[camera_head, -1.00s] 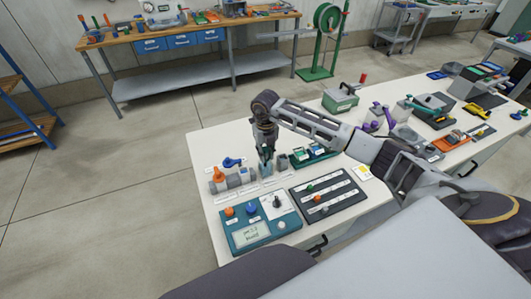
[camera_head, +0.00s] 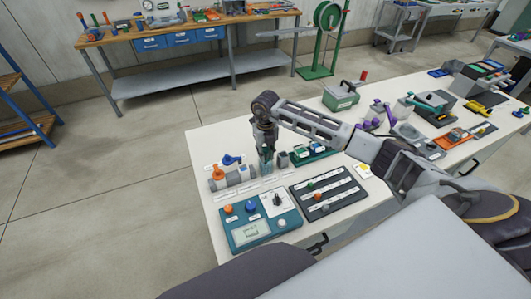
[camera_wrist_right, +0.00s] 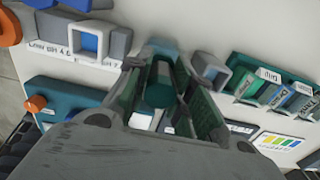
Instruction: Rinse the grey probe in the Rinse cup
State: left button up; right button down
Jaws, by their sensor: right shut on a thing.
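My right gripper (camera_head: 265,152) points down over the row of cups on the near table. Its fingers are shut on a dark teal cylinder (camera_wrist_right: 158,88), apparently the top of the probe. The probe's grey part and tip are hidden below. A pale translucent teal shape (camera_wrist_right: 160,47) shows just beyond the fingers; I cannot tell whether it is the Rinse cup or whether the probe is inside it. A grey holder with a blue-lined square opening (camera_wrist_right: 87,42) stands to the left, near a pH label. Another grey block with an opening (camera_wrist_right: 208,68) stands to the right. My left gripper is not in view.
A teal meter box (camera_head: 258,228) with a display and knobs stands in front of the cups. A dark slotted board (camera_head: 328,193) lies to its right. Orange (camera_head: 217,172) and blue (camera_head: 232,160) valve handles stand left of the gripper. A green rack (camera_head: 313,150) sits to the right.

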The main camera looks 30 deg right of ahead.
jog(key=shift+r, duration=0.25)
jog(key=shift+r+p, duration=0.45)
jog(key=shift+r, duration=0.15)
jog(key=shift+f, duration=0.2)
jog(key=shift+f+b, duration=0.6)
jog(key=shift+f, duration=0.05)
jog(key=shift+r, duration=0.1)
jog(key=shift+r+p, duration=2.5)
jog(key=shift+r, duration=1.7)
